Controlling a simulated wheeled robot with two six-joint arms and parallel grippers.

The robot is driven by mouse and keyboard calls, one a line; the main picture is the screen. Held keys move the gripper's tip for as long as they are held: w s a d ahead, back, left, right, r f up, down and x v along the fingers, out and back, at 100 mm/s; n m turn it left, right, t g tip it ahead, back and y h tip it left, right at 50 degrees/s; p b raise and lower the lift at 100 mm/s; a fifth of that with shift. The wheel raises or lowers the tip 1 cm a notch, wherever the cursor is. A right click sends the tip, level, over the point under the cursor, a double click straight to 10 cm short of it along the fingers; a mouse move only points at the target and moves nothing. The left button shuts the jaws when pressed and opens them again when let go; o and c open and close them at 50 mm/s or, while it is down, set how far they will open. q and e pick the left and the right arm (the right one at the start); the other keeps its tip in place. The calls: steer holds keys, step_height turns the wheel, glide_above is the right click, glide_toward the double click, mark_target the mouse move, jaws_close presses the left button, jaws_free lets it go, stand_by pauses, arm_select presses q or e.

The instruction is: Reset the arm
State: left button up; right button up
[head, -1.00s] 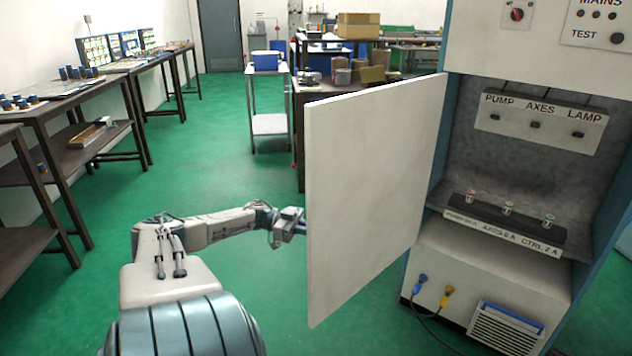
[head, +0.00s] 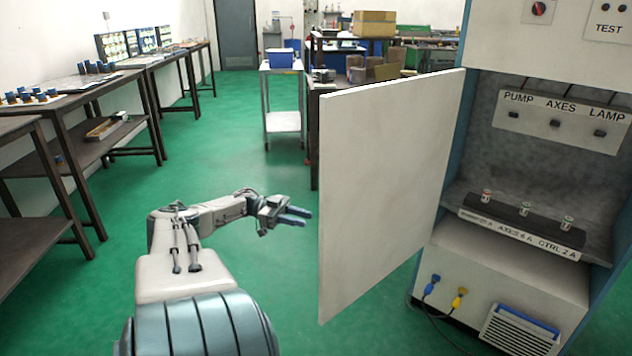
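My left arm comes in from the bottom left. Its gripper (head: 300,216) is in free air just left of the open white cabinet door (head: 385,190), apart from the door's free edge. Its dark blue fingers point right towards that edge and lie close together. Nothing shows between them, but I cannot tell whether a gap is left. My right arm and gripper are not in view.
Dark workbenches (head: 60,110) line the left wall. A trolley (head: 284,122) stands behind. Green floor around my arm is clear.

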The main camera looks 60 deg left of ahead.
arm_select(q)
steer(key=shift+v, duration=1.05)
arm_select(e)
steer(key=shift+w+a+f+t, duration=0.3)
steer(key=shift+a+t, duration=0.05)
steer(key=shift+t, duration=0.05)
